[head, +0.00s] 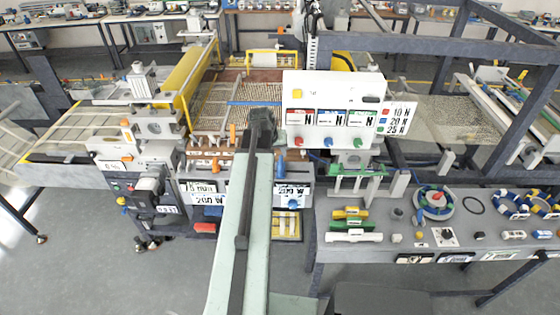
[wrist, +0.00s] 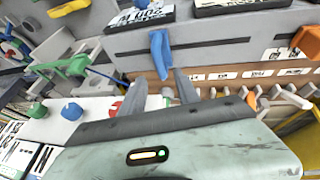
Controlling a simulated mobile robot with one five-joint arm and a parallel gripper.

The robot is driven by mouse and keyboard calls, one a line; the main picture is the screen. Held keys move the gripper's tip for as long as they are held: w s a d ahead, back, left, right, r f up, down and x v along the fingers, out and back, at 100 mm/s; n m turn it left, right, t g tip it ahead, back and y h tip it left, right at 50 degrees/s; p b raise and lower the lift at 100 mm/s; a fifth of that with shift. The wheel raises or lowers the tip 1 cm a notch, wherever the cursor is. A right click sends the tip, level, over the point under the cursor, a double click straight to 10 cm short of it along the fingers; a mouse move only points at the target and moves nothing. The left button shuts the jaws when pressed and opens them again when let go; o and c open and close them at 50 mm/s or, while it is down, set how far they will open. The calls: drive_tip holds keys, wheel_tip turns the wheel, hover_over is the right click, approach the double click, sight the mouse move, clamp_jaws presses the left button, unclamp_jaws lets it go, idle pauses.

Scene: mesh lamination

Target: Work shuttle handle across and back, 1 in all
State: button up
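A blue upright handle (head: 283,162) stands at the right end of a brown strip on the machine's front; I take it to be the shuttle handle, though no readable label confirms it. In the wrist view the blue handle (wrist: 158,52) is just beyond my gripper (wrist: 163,88), roughly in line with the gap between the fingertips. The two grey fingers are apart with nothing clearly held between them. Whether either finger touches the handle cannot be told. In the head view my arm covers the fingers and the middle of the machine front.
A white panel (head: 333,88) with red, blue and green knobs stands above and right of the handle. A green frame (head: 357,178) is close on the right. An orange peg (head: 233,133) stands left of my arm. A grey bench (head: 470,222) with small parts lies right.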

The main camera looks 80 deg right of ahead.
sight(280, 160)
drive_tip(key=b+x, duration=0.4)
drive_tip(key=x, duration=0.2)
drive_tip(key=shift+r, duration=0.15)
drive_tip(key=shift+a, duration=0.1)
clamp_jaws()
idle(1.0)
